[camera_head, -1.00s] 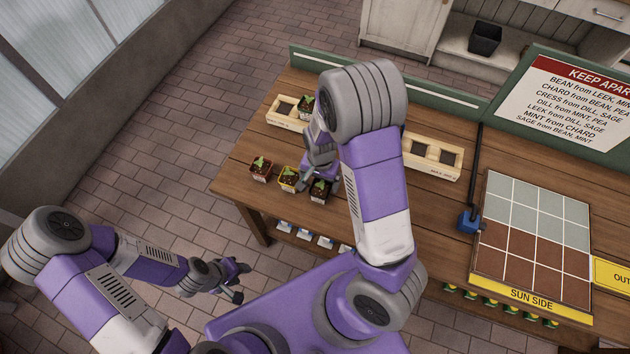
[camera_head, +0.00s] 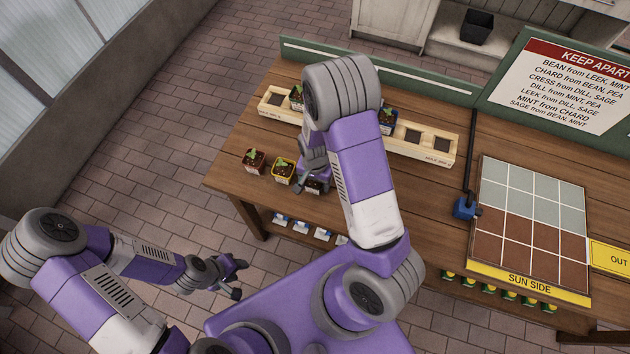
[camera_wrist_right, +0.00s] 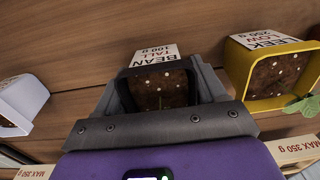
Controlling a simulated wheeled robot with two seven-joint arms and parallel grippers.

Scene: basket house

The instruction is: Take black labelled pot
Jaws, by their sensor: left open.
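A black pot with a white label reading "BEAN TALL 100 g" (camera_wrist_right: 160,85) sits between the two fingers of my right gripper (camera_wrist_right: 158,92) in the right wrist view. The fingers lie close along both its sides; whether they press on it I cannot tell. In the head view the right gripper (camera_head: 312,182) is low over the table's front edge and largely covers this pot (camera_head: 314,188). My left gripper (camera_head: 236,280) is open and empty, off the table at the lower left.
A yellow pot labelled leek (camera_head: 284,170) stands close beside the right gripper, with a dark red pot (camera_head: 254,158) left of it. Behind is a wooden rack (camera_head: 425,145) with potted seedlings. A tiled grid (camera_head: 530,225) lies at right.

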